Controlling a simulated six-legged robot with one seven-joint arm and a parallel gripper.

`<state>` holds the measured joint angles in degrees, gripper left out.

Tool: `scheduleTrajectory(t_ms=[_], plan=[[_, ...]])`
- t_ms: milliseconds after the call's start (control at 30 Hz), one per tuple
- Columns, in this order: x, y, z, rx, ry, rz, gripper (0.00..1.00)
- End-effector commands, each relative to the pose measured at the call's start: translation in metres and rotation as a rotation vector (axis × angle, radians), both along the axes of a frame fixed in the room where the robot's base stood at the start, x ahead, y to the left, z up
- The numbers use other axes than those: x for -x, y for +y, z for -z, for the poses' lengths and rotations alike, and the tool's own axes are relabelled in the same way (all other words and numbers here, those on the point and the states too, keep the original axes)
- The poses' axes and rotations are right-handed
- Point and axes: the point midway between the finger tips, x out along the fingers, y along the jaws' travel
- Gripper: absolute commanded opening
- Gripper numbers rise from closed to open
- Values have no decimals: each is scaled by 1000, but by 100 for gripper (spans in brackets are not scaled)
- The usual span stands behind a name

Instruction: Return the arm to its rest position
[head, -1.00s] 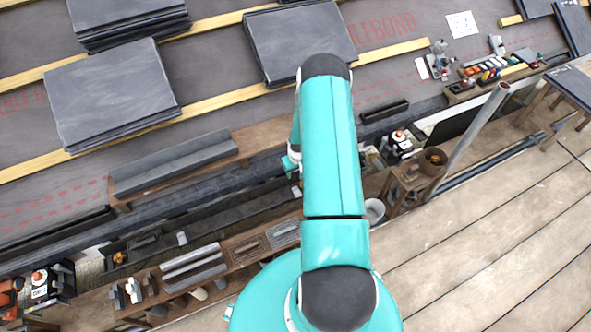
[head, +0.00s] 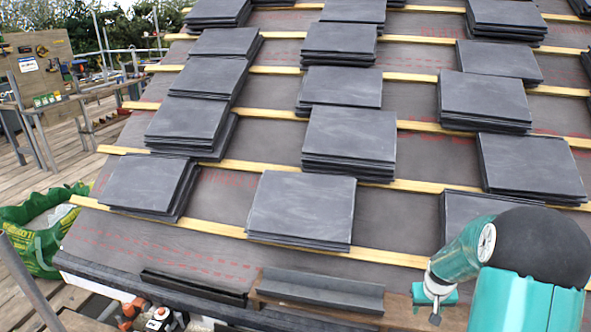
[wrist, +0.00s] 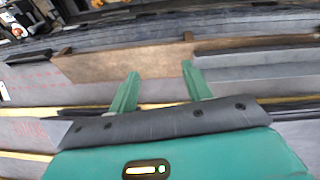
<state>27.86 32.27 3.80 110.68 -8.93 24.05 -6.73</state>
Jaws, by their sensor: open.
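My teal arm (head: 530,295) reaches in from the lower right of the head view, folded at a dark joint. My gripper (head: 436,308) points down over a brown board at the roof's lower edge. In the wrist view my gripper (wrist: 160,78) shows two green fingers spread apart. Nothing is between them. The brown board (wrist: 115,62) lies beyond the fingertips; I cannot tell the exact gap to it.
Stacks of dark slates (head: 302,208) lie on yellow battens (head: 225,229) across the grey roof. A grey angled strip (head: 322,290) lies beside my gripper. A green bag (head: 40,235) and a tool bench (head: 48,100) stand at left. Deck planks show there.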

Motion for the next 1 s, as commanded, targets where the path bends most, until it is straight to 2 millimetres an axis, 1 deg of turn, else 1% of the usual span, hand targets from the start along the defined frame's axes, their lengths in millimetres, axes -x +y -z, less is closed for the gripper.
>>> scheduleTrajectory(t_ms=[33, 67, 100, 167, 200, 267, 300, 367, 500, 567, 700, 767, 900, 1000], plan=[[0, 12, -26, 10, -17, -11, 49], [1, 19, -38, 13, -22, -17, 49], [4, 28, -55, 17, -31, -22, 49], [9, 42, -79, 22, -42, -32, 49], [12, 51, -93, 24, -50, -37, 49], [20, 65, -115, 28, -63, -44, 49], [25, 75, -130, 29, -73, -51, 49], [34, 88, -149, 31, -87, -59, 49], [60, 120, -191, 31, -120, -80, 49], [73, 133, -206, 29, -134, -88, 49], [106, 163, -237, 20, -168, -112, 49], [121, 174, -248, 14, -184, -122, 49], [158, 199, -269, -4, -219, -146, 49], [185, 214, -278, -20, -243, -165, 49]])
